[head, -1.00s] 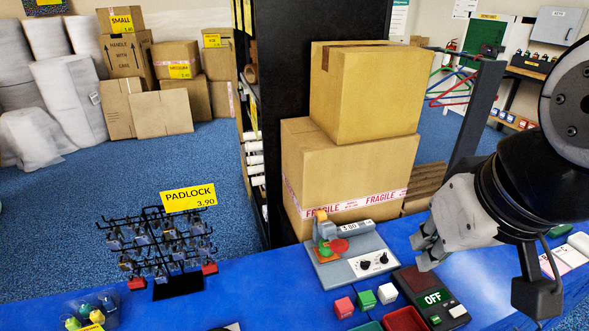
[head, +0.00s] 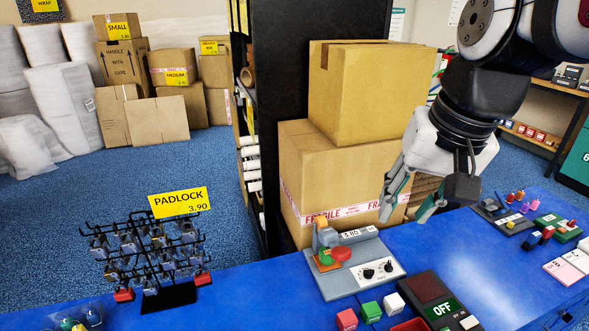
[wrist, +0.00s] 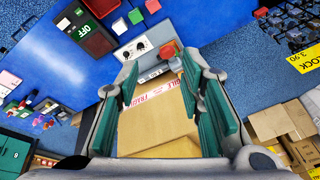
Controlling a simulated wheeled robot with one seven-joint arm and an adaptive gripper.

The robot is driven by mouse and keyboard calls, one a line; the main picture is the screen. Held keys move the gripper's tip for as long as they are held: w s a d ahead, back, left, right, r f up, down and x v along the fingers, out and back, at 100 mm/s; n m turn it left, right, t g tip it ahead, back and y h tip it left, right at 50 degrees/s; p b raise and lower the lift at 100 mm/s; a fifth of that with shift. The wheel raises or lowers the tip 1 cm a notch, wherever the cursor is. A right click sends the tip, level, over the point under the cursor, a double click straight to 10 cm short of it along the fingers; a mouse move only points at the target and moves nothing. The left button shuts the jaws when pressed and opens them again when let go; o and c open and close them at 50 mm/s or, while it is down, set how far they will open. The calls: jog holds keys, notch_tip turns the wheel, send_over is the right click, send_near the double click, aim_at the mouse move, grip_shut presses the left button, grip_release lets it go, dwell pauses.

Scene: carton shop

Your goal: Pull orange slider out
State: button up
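My gripper (head: 408,208) is open and empty in the head view, above the back of the blue counter and in front of the stacked cartons. In the wrist view its green-padded fingers (wrist: 160,68) stand wide apart with nothing between them. I cannot tell for sure which piece is the orange slider. Another orange knob (head: 571,223) stands on a green board (head: 555,229) at the right. More small coloured pieces (head: 516,194) stand on a dark board nearby.
The grey device (head: 362,283) has black dials and a "3.80" tag. A black "OFF" panel (head: 441,301) and several coloured cubes (head: 371,311) lie near the front. A padlock rack (head: 150,250) stands left. Two large cartons (head: 335,170) rise behind. Blue counter between panel and boards is clear.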

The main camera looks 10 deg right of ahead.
jog(key=w+d+f+m+g+y+b, duration=0.1)
jog(key=w+d+f+m+b, duration=0.15)
jog(key=w+f, duration=0.5)
jog(key=w+d+f+m+g+y+b, duration=0.15)
jog(key=w+f+m+b, duration=0.25)
jog(key=w, duration=0.7)
jog(key=w+d+f+m+g+y+b, duration=0.1)
jog(key=w+d+f+m+b, duration=0.2)
jog(key=w+f, duration=0.45)
jog(key=w+d+f+m+g+b, duration=0.1)
jog(key=w+d+f+m+b, duration=0.3)
jog(key=f, duration=0.6)
jog(key=shift+n, duration=0.75)
jog(key=x, duration=0.4)
jog(key=a+x, duration=0.1)
jog(key=x, duration=0.4)
jog(key=w+x, duration=0.1)
jog(key=x, duration=0.3)
jog(key=shift+a+f, duration=0.1)
jog(key=shift+a, duration=0.45)
jog(key=shift+s, duration=0.1)
grip_shut()
